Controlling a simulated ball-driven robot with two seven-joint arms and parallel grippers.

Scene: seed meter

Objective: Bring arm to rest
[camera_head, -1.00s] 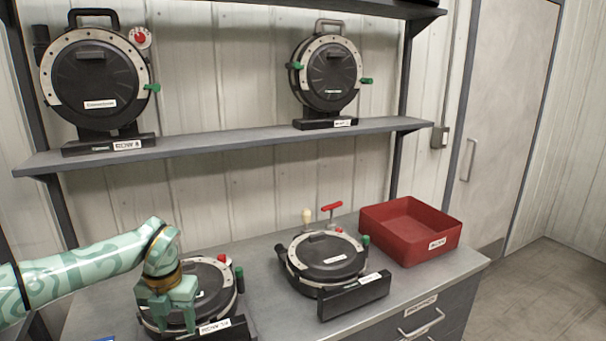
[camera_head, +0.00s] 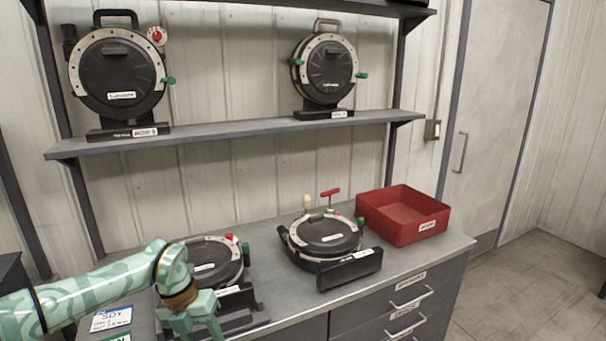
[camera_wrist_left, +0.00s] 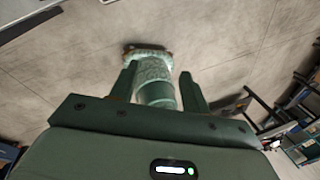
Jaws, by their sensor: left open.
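My left arm (camera_head: 90,300) comes in from the left of the head view, over the front left of the bench. My left gripper (camera_head: 198,325) hangs at the bottom of that view, in front of the left bench meter (camera_head: 215,262) and partly hiding its stand. In the left wrist view the gripper (camera_wrist_left: 162,88) is open, its two fingers apart above the floor. A patterned green cylinder shows beyond and between the fingers; I cannot tell that anything is held. My right arm is in no view.
A second black meter (camera_head: 322,238) stands on the bench (camera_head: 290,297), with a red bin (camera_head: 400,232) to its right. Two more meters, left (camera_head: 118,75) and right (camera_head: 325,70), stand on the shelf (camera_head: 240,135). A SOY label (camera_head: 112,319) shows near my forearm.

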